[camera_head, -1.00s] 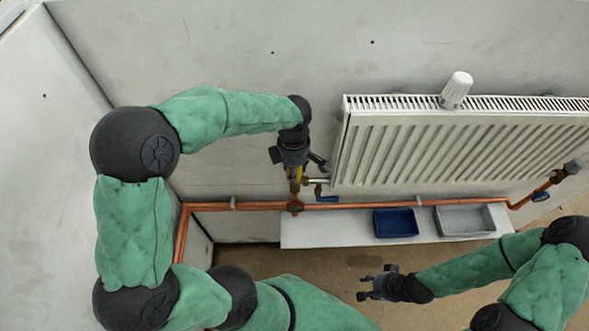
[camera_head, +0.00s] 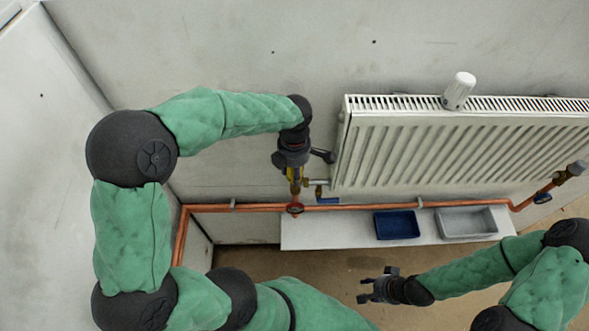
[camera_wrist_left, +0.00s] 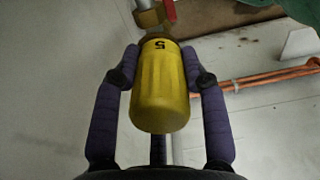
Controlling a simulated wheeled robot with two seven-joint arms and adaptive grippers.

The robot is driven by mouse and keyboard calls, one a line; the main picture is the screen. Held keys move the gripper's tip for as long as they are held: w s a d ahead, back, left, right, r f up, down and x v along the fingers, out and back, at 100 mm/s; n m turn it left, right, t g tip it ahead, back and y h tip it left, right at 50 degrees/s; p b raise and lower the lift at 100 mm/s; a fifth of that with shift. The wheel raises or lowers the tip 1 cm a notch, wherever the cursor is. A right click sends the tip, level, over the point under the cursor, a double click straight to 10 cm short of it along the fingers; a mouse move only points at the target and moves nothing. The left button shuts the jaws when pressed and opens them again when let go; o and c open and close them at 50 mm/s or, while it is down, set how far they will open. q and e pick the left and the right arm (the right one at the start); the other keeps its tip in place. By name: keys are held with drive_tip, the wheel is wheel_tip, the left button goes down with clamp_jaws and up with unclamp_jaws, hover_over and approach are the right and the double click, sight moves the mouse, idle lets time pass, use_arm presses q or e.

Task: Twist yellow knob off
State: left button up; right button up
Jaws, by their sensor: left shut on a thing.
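The yellow knob (camera_wrist_left: 160,92) fills the middle of the left wrist view, with a dark mark like a 5 near its far end. It sits in line with a brass valve body (camera_wrist_left: 152,17) at the pipe. In the head view the knob (camera_head: 293,174) is mostly hidden under my left gripper (camera_head: 292,168). In the left wrist view my left gripper (camera_wrist_left: 160,78) has a finger on each side of the knob and is shut on it. My right gripper (camera_head: 370,290) is empty and open at the lower right, away from the radiator.
A white radiator (camera_head: 440,150) hangs on the wall, with a white knob (camera_head: 459,91) at its top edge. Copper pipe (camera_head: 370,206) runs below. A blue tray (camera_head: 397,224) and grey tray (camera_head: 466,222) stand on a pale shelf (camera_head: 340,231). A red handle (camera_wrist_left: 170,10) is near the valve.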

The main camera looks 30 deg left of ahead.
use_arm(q)
drive_tip(key=shift+s+r, duration=0.1)
drive_tip(key=shift+r, duration=0.35)
drive_tip(key=shift+r+p, duration=0.2)
drive_tip(key=shift+p, duration=0.1)
drive_tip(key=shift+a+r+p, duration=0.1)
drive_tip(key=shift+r+p, duration=0.3)
drive_tip(key=shift+r, duration=0.15)
drive_tip(key=shift+r+p, duration=1.3)
drive_tip(key=shift+r, duration=0.55)
